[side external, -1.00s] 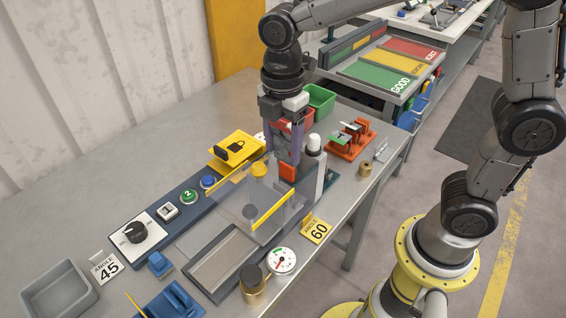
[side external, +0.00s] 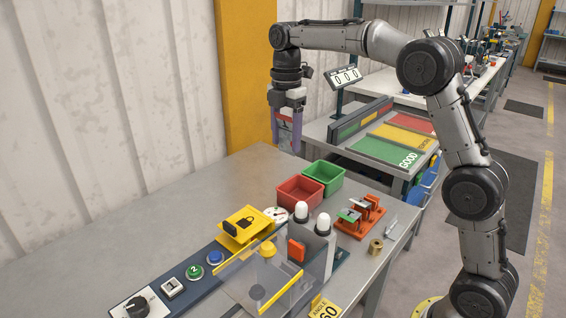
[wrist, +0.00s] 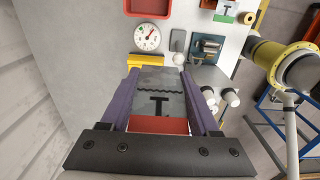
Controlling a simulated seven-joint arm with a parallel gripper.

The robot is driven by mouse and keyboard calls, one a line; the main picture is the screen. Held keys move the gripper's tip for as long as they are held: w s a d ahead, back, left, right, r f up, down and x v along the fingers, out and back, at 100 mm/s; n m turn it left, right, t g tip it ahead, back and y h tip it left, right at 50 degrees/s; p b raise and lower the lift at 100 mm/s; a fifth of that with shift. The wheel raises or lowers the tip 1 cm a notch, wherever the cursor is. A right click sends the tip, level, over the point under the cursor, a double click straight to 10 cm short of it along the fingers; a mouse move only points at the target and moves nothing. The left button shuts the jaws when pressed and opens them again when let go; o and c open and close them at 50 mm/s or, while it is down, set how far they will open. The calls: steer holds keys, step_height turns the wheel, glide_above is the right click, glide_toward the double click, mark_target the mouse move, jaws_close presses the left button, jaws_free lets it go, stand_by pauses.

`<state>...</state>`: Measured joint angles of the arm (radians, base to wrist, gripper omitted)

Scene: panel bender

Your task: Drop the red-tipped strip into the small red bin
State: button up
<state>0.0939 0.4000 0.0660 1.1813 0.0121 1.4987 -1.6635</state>
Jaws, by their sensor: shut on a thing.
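My gripper (side external: 285,145) hangs fingers-down above the back of the bench, high and to the left of the small red bin (side external: 291,201). Its two purple fingers are shut on the red-tipped strip (wrist: 158,104). In the wrist view the strip is a grey plate with a dark wavy line, a T mark and a red end near the palm. The small red bin shows at the top edge of the wrist view (wrist: 148,16), partly cut off and apart from the strip.
A green bin (side external: 334,187) stands beside the red one. The bender with its clear guard (side external: 262,285), white domed posts (side external: 301,215) and yellow lock plate (side external: 241,222) is in front. An orange rack (side external: 362,217) stands right. The bench's back left is clear.

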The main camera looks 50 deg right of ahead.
steer(key=w+d+f, duration=0.1)
steer(key=w+d, duration=0.1)
steer(key=d, duration=0.4)
steer(key=w+d+f, duration=0.1)
steer(key=w+d, duration=0.1)
steer(key=d, duration=0.5)
steer(key=shift+s+a+f, duration=0.15)
steer(key=shift+f, duration=4.5)
steer(key=shift+s+a+f, duration=0.1)
steer(key=shift+f, duration=4.5)
steer(key=shift+f, duration=0.6)
steer(key=o, duration=0.9)
steer(key=shift+o, duration=0.5)
step_height(320, 180, up, 9)
